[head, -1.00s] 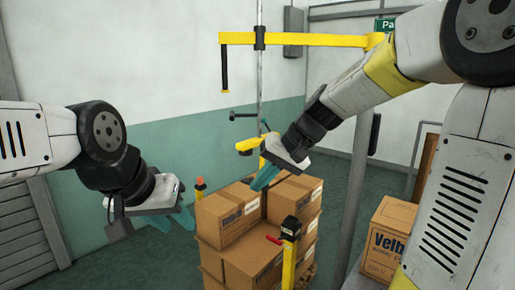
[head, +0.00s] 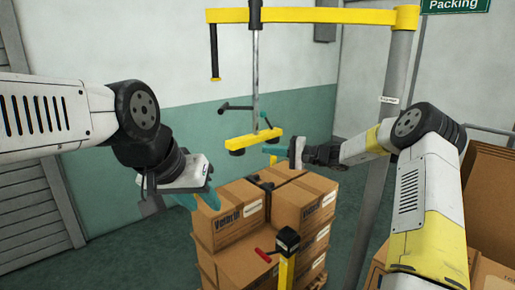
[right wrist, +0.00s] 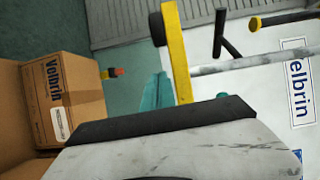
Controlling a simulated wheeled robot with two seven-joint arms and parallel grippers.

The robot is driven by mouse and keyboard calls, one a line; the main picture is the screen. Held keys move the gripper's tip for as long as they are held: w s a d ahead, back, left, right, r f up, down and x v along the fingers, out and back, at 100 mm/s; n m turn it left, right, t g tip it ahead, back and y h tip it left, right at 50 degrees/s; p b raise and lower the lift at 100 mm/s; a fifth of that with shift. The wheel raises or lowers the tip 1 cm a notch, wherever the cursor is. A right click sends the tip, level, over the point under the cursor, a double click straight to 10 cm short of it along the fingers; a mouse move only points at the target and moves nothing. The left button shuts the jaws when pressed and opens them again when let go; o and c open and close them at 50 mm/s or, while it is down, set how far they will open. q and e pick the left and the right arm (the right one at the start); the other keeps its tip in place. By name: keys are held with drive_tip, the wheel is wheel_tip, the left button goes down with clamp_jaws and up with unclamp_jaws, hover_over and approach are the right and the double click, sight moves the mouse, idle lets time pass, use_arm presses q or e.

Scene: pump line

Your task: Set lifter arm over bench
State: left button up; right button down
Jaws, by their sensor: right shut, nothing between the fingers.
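The lifter's yellow overhead arm (head: 315,16) runs sideways from a grey post (head: 385,150). A black handle (head: 214,55) hangs from its left end. A rod hangs from it, carrying a yellow bar (head: 250,141) with dark cups above the boxes; the bar also shows in the right wrist view (right wrist: 179,60). My right gripper (head: 275,151) is shut and empty, close to the bar's right end; contact cannot be told. My left gripper (head: 200,199) has its teal fingers apart, empty, left of the boxes. I cannot make out a bench.
Stacked cartons (head: 237,212) stand on a pallet below the bar. A yellow post with a black top (head: 287,245) and red lever stands in front of them. More cardboard (head: 492,195) is at the right edge. Open floor (head: 155,255) lies left of the stack.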

drive_tip(key=shift+w+d+f, duration=0.2)
drive_tip(key=shift+w+d, duration=0.3)
drive_tip(key=shift+w, duration=0.25)
drive_tip(key=shift+a, duration=0.15)
drive_tip(key=a, duration=0.9)
drive_tip(key=shift+s+a, duration=0.15)
drive_tip(key=shift+s, duration=0.25)
